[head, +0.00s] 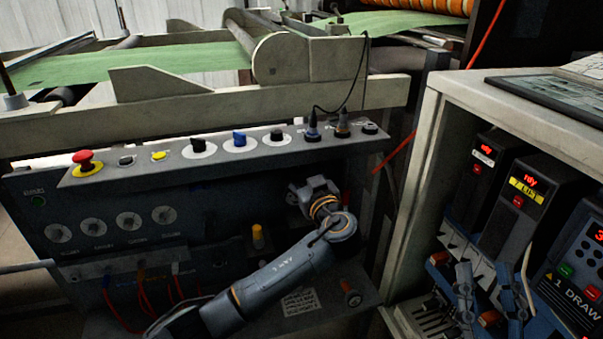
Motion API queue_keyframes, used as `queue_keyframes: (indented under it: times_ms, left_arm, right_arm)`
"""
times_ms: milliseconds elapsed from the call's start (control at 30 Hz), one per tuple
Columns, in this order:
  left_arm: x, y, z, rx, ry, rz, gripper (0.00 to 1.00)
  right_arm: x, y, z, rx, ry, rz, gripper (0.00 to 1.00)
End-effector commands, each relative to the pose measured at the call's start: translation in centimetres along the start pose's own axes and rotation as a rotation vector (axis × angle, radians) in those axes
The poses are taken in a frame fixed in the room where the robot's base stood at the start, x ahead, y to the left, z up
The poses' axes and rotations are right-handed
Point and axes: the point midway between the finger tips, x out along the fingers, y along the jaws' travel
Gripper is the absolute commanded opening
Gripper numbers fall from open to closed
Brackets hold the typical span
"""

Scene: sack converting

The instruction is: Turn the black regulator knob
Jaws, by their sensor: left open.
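Two black knobs show on the sloped control console (225,163) in the head view. The larger black knob (198,145) sits on a white dial left of a blue knob (239,138). A smaller black knob (277,135) is right of the blue one. I cannot tell which is the regulator knob. My left arm reaches up from the bottom, and my left gripper (296,194) is in front of the dark panel, below the console and apart from these knobs. It is open, with nothing seen between its fingers. My right gripper is not in view.
A red mushroom button (84,160) is at the console's left. Several gauges (128,222) line the panel below. A yellow-topped post (257,237) stands left of my arm. A cabinet (433,150) with drive units (515,205) stands right. Cables hang from the console connectors.

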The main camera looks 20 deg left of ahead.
Motion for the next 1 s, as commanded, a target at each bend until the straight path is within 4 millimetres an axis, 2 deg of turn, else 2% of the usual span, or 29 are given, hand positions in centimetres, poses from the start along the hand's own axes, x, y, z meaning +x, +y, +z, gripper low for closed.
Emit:
queue_keyframes:
  times_ms: [200,400,467,767,1000]
  left_arm:
    - [0.0,0.0,0.0,0.000,0.000,0.000,0.51]
    - [0.0,0.0,0.0,0.001,0.000,0.000,0.11]
    - [0.0,0.0,0.0,0.001,0.000,0.000,0.00]
    - [0.0,0.0,0.0,0.030,0.001,-0.001,0.00]
    - [0.0,0.0,-0.1,0.154,0.005,-0.001,0.00]
  right_arm:
    - [0.0,0.0,0.0,0.000,0.001,0.000,0.40]
    - [0.0,0.0,0.0,0.000,0.000,0.000,0.40]
    - [0.0,0.0,0.0,0.000,-0.001,0.000,0.40]
    - [0.1,0.0,0.3,0.000,-0.022,0.000,0.40]
    - [-0.2,0.5,3.0,-0.008,-0.185,0.009,0.40]
